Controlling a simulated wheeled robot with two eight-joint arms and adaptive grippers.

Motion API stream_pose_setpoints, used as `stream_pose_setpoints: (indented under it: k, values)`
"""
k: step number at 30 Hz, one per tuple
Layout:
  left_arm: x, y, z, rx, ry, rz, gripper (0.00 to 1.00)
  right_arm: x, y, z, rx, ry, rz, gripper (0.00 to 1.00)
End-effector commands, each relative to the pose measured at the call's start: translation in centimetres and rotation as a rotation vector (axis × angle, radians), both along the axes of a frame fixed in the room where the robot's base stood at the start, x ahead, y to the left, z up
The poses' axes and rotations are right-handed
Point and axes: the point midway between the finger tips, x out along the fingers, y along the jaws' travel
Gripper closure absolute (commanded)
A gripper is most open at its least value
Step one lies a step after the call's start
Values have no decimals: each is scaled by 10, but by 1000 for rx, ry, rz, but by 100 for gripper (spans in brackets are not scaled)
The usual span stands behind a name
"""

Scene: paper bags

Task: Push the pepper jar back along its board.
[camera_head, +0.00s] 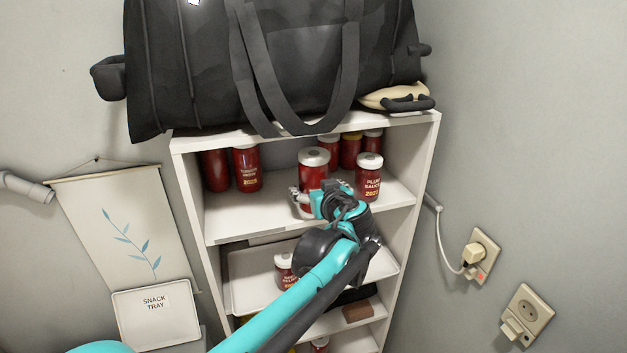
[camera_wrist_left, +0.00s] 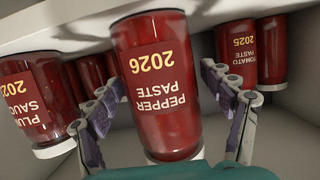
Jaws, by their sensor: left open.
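The pepper jar (camera_head: 314,165), red with a pale lid, stands upright on the upper shelf board (camera_head: 235,222) of the white shelf unit. In the left wrist view, which is upside down, its label reads PEPPER PASTE 2026 (camera_wrist_left: 158,75). My left gripper (camera_head: 317,203) is at the front of this jar, low down. In the left wrist view the fingers of my left gripper (camera_wrist_left: 163,112) are apart, one on each side of the jar. I cannot tell whether they touch it. My right gripper is not in view.
A plum sauce jar (camera_head: 369,178) stands close to the right. A tomato paste jar (camera_head: 248,168) stands further left, and more red jars (camera_head: 350,150) stand behind. A black bag (camera_head: 290,60) sits on top. A tray (camera_head: 238,290) is on the board below.

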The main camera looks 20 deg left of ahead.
Motion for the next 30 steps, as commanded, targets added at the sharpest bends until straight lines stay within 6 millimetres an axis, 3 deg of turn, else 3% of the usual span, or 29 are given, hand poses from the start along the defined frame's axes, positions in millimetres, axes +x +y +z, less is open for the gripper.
stream_pose_setpoints:
  k: [5, 10, 30]
  values:
    - [0, 0, 0, 0, 0, 0, 19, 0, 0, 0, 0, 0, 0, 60]
    - [0, 0, 0, 0, 0, 0, 59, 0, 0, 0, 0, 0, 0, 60]
    - [19, 13, 1, 2, -1, 1, 59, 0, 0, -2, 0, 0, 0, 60]
